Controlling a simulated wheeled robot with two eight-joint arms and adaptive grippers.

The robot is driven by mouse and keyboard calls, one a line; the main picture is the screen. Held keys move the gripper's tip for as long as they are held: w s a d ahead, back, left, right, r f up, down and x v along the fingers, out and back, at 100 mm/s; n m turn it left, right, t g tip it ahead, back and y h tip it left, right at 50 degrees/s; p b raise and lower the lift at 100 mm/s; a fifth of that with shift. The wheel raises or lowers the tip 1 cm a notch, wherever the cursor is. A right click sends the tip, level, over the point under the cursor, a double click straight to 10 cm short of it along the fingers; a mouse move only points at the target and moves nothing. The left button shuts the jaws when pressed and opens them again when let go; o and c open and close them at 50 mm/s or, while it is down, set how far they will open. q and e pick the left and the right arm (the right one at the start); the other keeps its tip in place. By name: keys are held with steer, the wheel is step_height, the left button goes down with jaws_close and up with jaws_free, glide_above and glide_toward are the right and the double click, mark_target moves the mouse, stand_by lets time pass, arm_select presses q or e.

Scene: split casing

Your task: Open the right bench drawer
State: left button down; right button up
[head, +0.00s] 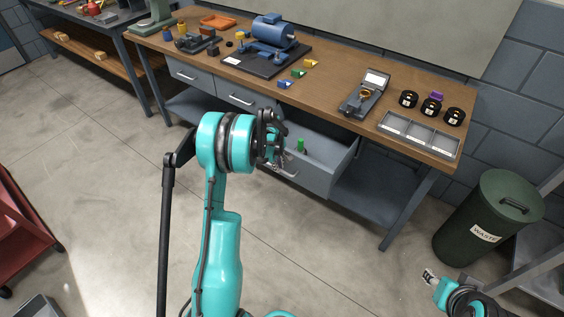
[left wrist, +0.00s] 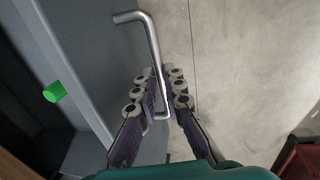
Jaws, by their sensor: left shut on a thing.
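The right bench drawer (head: 326,175) stands pulled out from under the bench top, with its grey front and inside showing in the head view. Its metal bar handle (left wrist: 152,45) runs down between the fingers in the left wrist view. My left gripper (left wrist: 160,95) is shut on this handle near its lower end. In the head view my left gripper (head: 280,155) is at the drawer front, partly hidden by its own wrist. A green object (head: 301,145) is inside the drawer; it also shows in the left wrist view (left wrist: 55,92). My right gripper (head: 430,277) is low at the right, away from the drawer; its jaws are too small to judge.
The wooden bench (head: 340,75) carries a blue motor (head: 274,31), a grey compartment tray (head: 420,134) and several small parts. Two shut drawers (head: 237,97) are left of the open one. A green waste bin (head: 490,215) stands at the right. The floor in front is clear.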

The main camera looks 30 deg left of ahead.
arm_select(q)
steer(key=shift+s+a, duration=0.15)
steer(key=shift+s, duration=1.1)
steer(key=shift+s+a, duration=0.1)
steer(key=shift+s, duration=1.1)
steer(key=c, duration=1.9)
jaws_free()
steer(key=shift+r, duration=0.1)
steer(key=r, duration=0.4)
steer(key=s+r, duration=0.1)
steer(key=r, duration=0.2)
steer(key=s+r, duration=0.1)
steer(key=r, duration=0.3)
steer(key=shift+s+r, duration=0.15)
steer(key=shift+r, duration=0.15)
